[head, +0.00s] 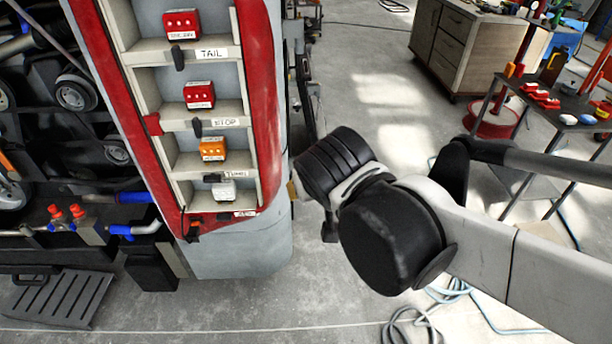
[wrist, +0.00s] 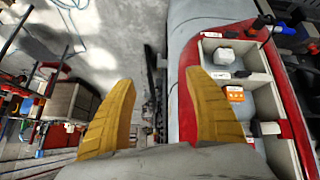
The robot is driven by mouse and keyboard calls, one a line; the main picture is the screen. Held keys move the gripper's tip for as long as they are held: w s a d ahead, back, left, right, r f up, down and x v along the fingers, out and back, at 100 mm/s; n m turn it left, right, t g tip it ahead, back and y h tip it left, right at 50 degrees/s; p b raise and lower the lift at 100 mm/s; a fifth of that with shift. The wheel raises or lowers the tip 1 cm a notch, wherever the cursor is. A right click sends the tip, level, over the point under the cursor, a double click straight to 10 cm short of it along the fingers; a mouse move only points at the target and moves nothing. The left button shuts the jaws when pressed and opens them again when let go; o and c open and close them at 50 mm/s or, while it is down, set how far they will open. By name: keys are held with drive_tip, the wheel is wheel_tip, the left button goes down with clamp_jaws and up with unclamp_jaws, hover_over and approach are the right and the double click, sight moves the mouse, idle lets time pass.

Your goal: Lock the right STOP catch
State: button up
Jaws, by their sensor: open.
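The STOP label (head: 225,121) is on a shelf edge of the red-framed lamp rack, under a red lamp (head: 199,95). A small black catch (head: 197,127) hangs at the left end of that label; whether it is locked is too small to tell. I cannot tell whether this is the right catch. A red block (head: 152,124) sits at the shelf's left end. In the wrist view my gripper (wrist: 159,76) has its two yellow fingers wide apart, with nothing between them.
The TAIL shelf (head: 211,53) is above; the TURN shelf with an orange lamp (head: 212,149) and a shelf with a white lamp (head: 223,190) are below. A workbench (head: 455,50) and tool cart (head: 560,110) stand right. Hoses (head: 415,325) lie on the floor.

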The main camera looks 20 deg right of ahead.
drive_tip(key=shift+s+f+y, duration=0.2)
drive_tip(key=shift+s+y, duration=0.1)
drive_tip(key=shift+s, duration=0.4)
drive_tip(key=shift+s, duration=0.1)
drive_tip(key=shift+n+g+y, duration=0.4)
drive_tip(key=shift+y, duration=0.4)
drive_tip(key=s, duration=0.2)
drive_tip(key=s+f, duration=0.1)
drive_tip(key=s, duration=0.1)
drive_tip(key=shift+s+d+f, duration=0.15)
drive_tip(key=shift+f, duration=0.05)
drive_tip(key=shift+c, duration=0.2)
idle(0.4)
